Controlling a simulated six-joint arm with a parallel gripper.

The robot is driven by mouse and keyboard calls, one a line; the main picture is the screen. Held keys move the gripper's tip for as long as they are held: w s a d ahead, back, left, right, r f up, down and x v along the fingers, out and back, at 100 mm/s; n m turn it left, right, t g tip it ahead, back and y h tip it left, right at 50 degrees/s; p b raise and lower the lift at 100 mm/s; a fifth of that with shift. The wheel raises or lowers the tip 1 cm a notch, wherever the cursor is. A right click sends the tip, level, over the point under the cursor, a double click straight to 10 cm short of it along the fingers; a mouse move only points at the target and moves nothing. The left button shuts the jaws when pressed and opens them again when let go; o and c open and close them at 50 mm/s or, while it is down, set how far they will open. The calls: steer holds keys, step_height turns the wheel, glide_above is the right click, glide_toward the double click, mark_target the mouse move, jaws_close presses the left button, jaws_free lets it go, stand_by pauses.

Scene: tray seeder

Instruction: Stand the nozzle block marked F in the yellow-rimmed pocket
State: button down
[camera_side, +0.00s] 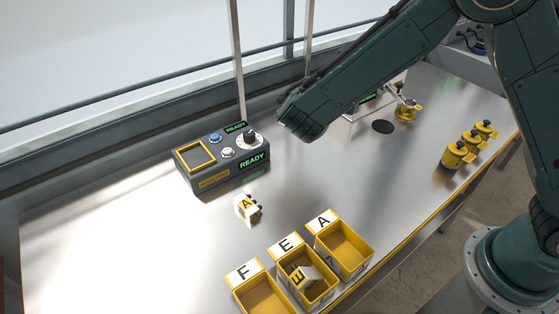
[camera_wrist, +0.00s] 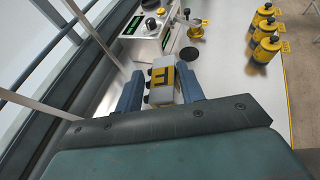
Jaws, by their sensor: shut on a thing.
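My gripper (camera_wrist: 160,72) is shut on a pale block (camera_wrist: 161,95) with a yellow label, held between its two fingers in the wrist view. The dark letter on the label is seen at an angle and appears to be F. In the side view the end of my arm is above the table, right of the control box; the fingers and held block are hidden there. The yellow-rimmed pocket (camera_side: 195,156) is a square at the left of the dark control box (camera_side: 214,181). It looks empty, and my gripper is apart from it.
A block marked A (camera_side: 244,206) lies on the table before the box. A block marked E lies in the middle yellow bin (camera_side: 318,297); the F bin (camera_side: 262,294) and A bin (camera_side: 345,246) look empty. Several yellow canisters (camera_side: 455,156) stand at right. Uprights rise behind the box.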

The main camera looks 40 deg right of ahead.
steer(key=w+a+f+n+t+y, duration=0.1)
steer(key=w+a+n+t+y, duration=0.55)
steer(key=w+a, duration=0.5)
steer(key=w+a+r+n+t+y, duration=0.1)
steer(key=w+a+r+n+y, duration=0.1)
steer(key=a, duration=0.7)
steer(key=w+a+r+n+y, duration=0.3)
steer(key=a+r+n+y, duration=0.2)
steer(key=a+y, duration=0.2)
steer(key=shift+w+a+r+t, duration=0.15)
steer(key=shift+a+r+t, duration=0.2)
steer(key=shift+a, duration=0.7)
steer(key=shift+h, duration=0.35)
steer(key=shift+r+m+h, duration=0.3)
steer(key=shift+m+h, duration=0.15)
steer(key=shift+h, duration=0.65)
